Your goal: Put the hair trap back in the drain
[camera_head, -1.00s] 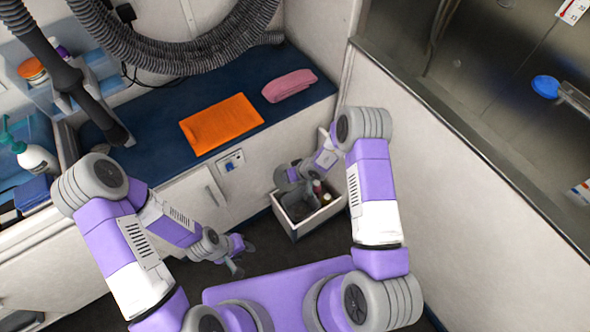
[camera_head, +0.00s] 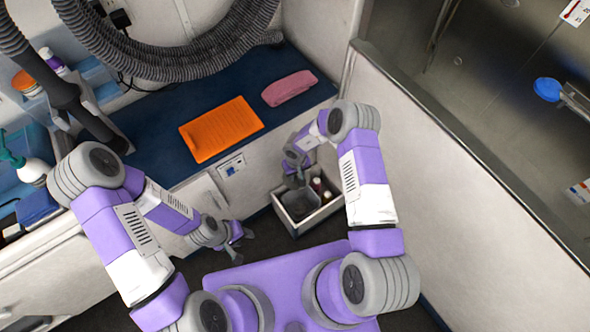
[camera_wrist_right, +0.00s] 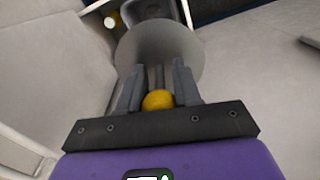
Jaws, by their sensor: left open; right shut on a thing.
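My right gripper (camera_head: 296,178) is over the white bin on the floor. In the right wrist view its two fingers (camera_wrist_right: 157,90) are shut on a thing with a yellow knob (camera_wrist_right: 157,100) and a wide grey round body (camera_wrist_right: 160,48). It looks like the hair trap, but I cannot be sure. In the head view this thing is hard to make out. My left gripper (camera_head: 243,245) is open and empty, low over the dark floor left of the bin. The steel tub (camera_head: 490,95) is at the upper right. I cannot clearly tell its drain.
The white bin (camera_head: 297,228) holds a grey container and small bottles. A blue counter (camera_head: 160,125) carries an orange towel (camera_head: 221,128) and a pink towel (camera_head: 289,88). The tub's tall white wall (camera_head: 440,160) stands right of my right arm. A blue round item (camera_head: 547,89) is in the tub.

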